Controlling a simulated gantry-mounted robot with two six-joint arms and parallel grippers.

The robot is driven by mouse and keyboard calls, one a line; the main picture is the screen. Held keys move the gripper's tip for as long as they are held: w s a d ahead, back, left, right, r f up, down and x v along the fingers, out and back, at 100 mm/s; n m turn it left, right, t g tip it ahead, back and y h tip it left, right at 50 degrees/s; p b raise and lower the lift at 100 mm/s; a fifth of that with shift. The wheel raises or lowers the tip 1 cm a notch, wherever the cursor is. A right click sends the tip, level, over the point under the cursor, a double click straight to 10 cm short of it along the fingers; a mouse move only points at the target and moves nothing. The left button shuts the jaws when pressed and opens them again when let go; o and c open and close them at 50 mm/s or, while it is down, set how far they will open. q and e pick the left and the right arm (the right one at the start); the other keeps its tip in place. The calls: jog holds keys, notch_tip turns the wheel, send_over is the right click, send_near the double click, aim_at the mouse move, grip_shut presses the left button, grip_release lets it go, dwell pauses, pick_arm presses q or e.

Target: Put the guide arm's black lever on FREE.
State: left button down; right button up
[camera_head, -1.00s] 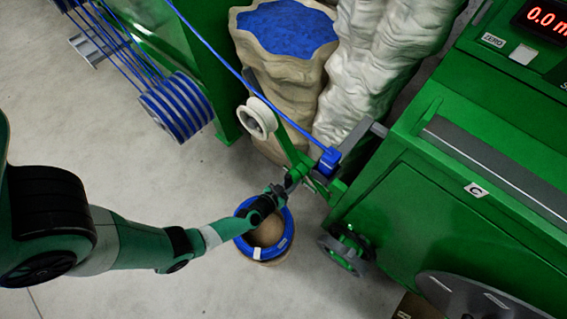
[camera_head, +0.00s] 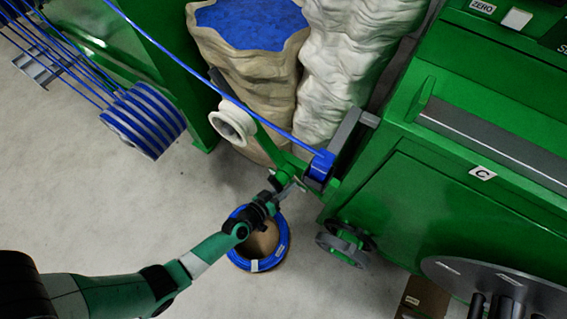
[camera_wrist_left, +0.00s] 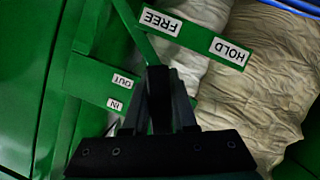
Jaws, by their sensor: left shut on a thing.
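The green guide arm (camera_head: 270,132) carries a white roller (camera_head: 233,122) and reaches toward the green machine. In the left wrist view a green plate has an upside-down FREE label (camera_wrist_left: 161,22) and a HOLD label (camera_wrist_left: 230,51). My left gripper (camera_head: 285,182) is at the guide arm's lower end; in the left wrist view its fingers (camera_wrist_left: 158,98) are shut on the black lever (camera_wrist_left: 159,92). The lever's tip lies just below the plate, nearer the FREE label in the picture. Its base is hidden by the gripper. My right gripper is not in view.
The blue cable (camera_head: 200,75) runs past the roller to a blue block (camera_head: 320,166) by the machine (camera_head: 430,200). A blue-rimmed coil (camera_head: 258,262) lies on the floor below the gripper. Sacks (camera_head: 245,85) stand behind.

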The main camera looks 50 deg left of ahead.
pick_arm(q)
jog(key=c, duration=0.7)
grip_release()
jog(key=p+v, duration=0.3)
jog(key=v, duration=0.8)
jog(key=shift+s+r, duration=0.15)
jog(key=shift+s, duration=0.15)
